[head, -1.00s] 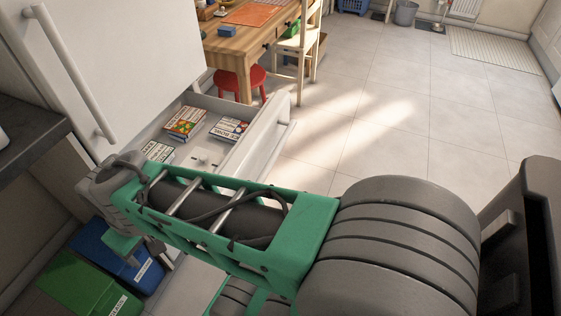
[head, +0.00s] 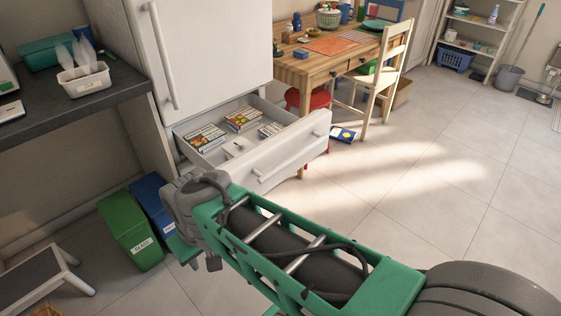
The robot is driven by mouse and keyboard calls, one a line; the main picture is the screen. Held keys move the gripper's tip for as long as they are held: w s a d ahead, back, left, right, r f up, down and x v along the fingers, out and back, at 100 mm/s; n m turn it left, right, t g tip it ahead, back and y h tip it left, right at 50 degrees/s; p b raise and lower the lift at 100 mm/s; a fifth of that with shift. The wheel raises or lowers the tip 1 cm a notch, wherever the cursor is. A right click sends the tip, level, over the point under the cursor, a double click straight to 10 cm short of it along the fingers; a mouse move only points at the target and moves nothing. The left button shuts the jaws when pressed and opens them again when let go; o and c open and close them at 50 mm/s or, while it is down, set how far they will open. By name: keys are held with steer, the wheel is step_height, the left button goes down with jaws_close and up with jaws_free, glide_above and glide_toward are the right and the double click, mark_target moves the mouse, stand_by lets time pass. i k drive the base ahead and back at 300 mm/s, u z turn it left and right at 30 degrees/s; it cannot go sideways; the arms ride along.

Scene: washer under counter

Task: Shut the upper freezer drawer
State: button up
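The upper freezer drawer (head: 314,132) is pulled well out of the white fridge-freezer, below its closed tall door (head: 212,60). Its white front carries a bar handle (head: 288,163). Several food boxes (head: 205,138) lie inside. My green and grey arm reaches across the foreground, and its wrist end is in front of the drawer's near left corner in the picture. My gripper (head: 198,258) is mostly hidden behind the wrist, pointing downward. Its fingers cannot be made out clearly. I cannot tell whether it touches anything. Part of the drawer's lower front is hidden by my arm.
A green bin (head: 130,228) and a blue bin (head: 152,205) stand left of my wrist, with a step stool (head: 45,275) nearer. A dark counter (head: 75,110) is at left. A wooden table (head: 330,68), chair (head: 385,75) and red stool (head: 318,98) stand behind the drawer. Floor at right is clear.

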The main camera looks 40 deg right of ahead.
mark_target(261, 167)
steer(key=u, duration=0.75)
steer(key=i, duration=0.7)
steer(key=z, duration=2.7)
steer(key=i, duration=0.5)
steer(key=z, duration=0.05)
steer(key=k, duration=0.5)
steer(key=u, duration=2.35)
steer(key=i, duration=0.6)
steer(key=z, duration=1.6)
